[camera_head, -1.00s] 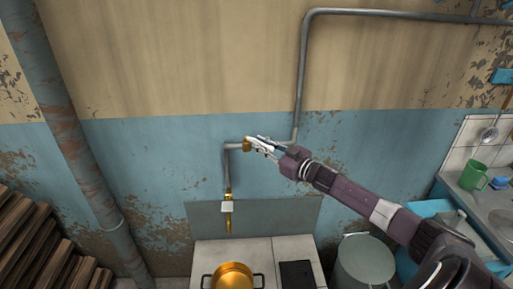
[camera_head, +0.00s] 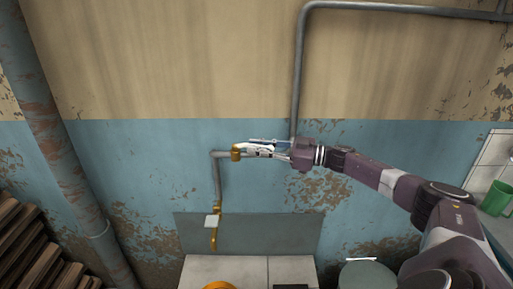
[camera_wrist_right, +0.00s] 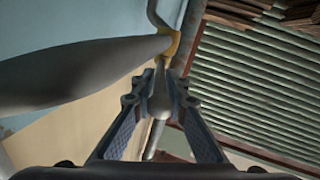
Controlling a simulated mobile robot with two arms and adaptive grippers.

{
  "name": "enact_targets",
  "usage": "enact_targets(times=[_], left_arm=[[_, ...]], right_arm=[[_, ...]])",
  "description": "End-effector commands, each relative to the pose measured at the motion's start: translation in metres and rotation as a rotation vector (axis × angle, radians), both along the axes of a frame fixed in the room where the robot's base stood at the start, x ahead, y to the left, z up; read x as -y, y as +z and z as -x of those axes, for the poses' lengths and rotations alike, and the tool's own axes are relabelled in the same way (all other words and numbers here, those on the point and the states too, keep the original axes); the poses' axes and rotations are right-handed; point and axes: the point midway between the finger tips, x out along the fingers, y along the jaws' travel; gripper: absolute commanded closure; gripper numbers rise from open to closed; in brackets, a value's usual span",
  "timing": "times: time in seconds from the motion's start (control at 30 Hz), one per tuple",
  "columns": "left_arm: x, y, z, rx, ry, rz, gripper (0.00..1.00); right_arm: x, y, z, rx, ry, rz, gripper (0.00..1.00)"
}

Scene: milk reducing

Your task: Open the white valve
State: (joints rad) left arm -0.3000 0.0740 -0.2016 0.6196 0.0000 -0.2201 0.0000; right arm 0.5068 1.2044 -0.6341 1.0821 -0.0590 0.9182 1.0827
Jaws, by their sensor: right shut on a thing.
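The white valve's handle (camera_head: 261,152) sits beside a brass fitting (camera_head: 236,153) on the grey wall pipe, and lies nearly level along it. My right gripper (camera_head: 271,148) reaches in from the right and is shut on this handle. In the right wrist view, the pale handle (camera_wrist_right: 160,98) lies between the fingers of my right gripper (camera_wrist_right: 166,88), with the brass fitting (camera_wrist_right: 171,46) just beyond the fingertips. The fingers partly hide the handle. My left gripper does not show.
The grey pipe (camera_head: 297,75) rises close behind my right gripper. A thick rusty pipe (camera_head: 60,160) and wood slats (camera_head: 30,245) stand at the left.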

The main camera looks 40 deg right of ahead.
Motion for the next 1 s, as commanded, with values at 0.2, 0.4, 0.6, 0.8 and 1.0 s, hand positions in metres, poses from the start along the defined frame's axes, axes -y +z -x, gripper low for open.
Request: enact_targets(times=[0.2, 0.4, 0.6, 0.8, 1.0], left_arm=[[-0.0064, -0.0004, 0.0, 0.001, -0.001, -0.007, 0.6], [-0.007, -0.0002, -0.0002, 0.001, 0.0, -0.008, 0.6], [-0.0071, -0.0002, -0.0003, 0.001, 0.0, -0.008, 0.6], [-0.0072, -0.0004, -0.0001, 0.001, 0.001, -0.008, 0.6], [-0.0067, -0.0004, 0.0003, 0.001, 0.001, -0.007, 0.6]], right_arm=[[0.0025, 0.0, 0.0004, -0.001, -0.002, 0.005, 1.0], [0.0021, 0.0001, 0.0003, -0.001, -0.002, 0.005, 1.0], [0.0015, 0.0, 0.0004, 0.0, 0.001, 0.004, 0.72], [0.0006, -0.0003, 0.0006, -0.001, 0.003, 0.003, 0.72], [0.007, -0.0017, 0.0085, -0.004, 0.001, 0.003, 0.72]])
